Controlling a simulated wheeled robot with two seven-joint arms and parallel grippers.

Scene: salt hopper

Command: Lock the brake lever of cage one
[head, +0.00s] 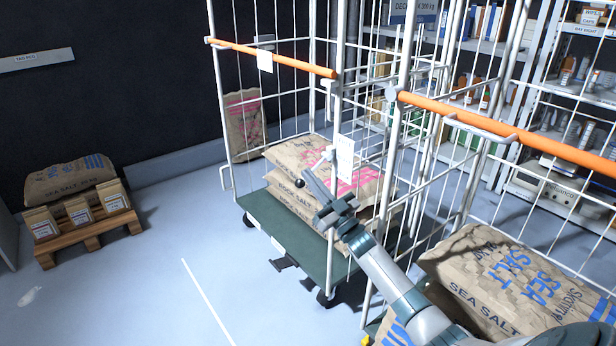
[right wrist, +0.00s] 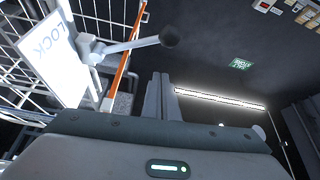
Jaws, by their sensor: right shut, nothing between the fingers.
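A roll cage (head: 318,255) with a green deck stands at the middle of the head view, holding rock salt sacks. On its near post is a white placard (head: 345,158); in the right wrist view the placard (right wrist: 55,55) reads LOCK. Beside it is the brake lever (right wrist: 130,46), a pale arm with a black knob (right wrist: 170,37). The knob (head: 300,184) also shows in the head view, just left of my fingertips. My right gripper (head: 312,182) is shut and empty, close to the lever; in the wrist view its fingers (right wrist: 160,97) are below the knob, apart from it. My left gripper is out of view.
A second cage (head: 440,190) with sea salt sacks (head: 500,285) stands at right, close to my right arm. Orange bars (head: 275,57) cross the cage tops. A wooden pallet (head: 90,238) with sacks is at left. The floor between is clear. Shelves stand behind.

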